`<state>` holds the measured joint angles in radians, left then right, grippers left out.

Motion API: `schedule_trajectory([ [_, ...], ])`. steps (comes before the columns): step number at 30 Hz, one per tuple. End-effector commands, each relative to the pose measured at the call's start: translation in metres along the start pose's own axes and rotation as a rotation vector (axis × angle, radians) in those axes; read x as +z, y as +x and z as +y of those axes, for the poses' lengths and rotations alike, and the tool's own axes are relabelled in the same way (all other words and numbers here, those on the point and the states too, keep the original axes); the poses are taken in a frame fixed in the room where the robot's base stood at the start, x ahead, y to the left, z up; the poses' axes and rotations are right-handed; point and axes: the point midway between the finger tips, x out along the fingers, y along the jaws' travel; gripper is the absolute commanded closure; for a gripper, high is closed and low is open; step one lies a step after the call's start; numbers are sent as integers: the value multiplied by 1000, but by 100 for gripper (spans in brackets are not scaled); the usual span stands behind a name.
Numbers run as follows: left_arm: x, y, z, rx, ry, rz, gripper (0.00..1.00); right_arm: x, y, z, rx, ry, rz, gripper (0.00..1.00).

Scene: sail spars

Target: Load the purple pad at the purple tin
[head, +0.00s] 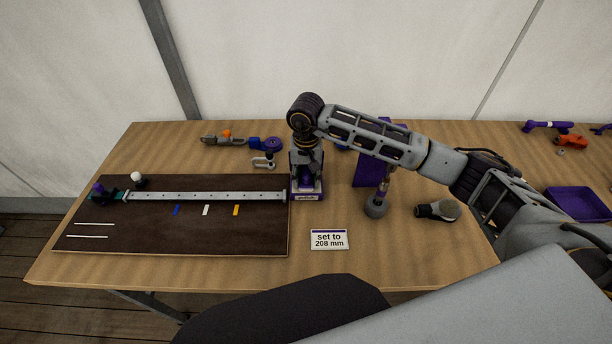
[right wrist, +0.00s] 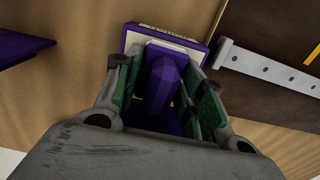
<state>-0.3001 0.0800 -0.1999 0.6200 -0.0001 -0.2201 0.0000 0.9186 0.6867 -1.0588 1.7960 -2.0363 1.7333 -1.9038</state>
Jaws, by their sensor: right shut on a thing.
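The purple tin (head: 308,197) stands on the table at the right end of the dark board, with a light label on its front. My right gripper (head: 306,167) points down over it. In the right wrist view, the green-padded fingers are shut on the purple pad (right wrist: 165,85), held by its upright purple grip. The tin (right wrist: 160,36) shows just beyond and below it. The pad's underside is hidden, so I cannot tell whether it touches the tin's contents. My left gripper is not in view.
A dark board (head: 170,235) carries a long metal rail (head: 205,196) and coloured marks. A card (head: 329,240) reads "set to 208 mm". A dark-tipped tool (head: 438,210) and a purple tray (head: 580,204) lie to the right. Small fittings (head: 265,161) lie behind the board.

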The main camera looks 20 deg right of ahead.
Motion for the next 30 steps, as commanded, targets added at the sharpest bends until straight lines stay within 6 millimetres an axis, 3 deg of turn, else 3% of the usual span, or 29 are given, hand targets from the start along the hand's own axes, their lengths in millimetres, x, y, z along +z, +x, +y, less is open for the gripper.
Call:
schedule_trajectory([
  [30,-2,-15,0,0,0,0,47,-1,-52,0,-2,2,4,79],
])
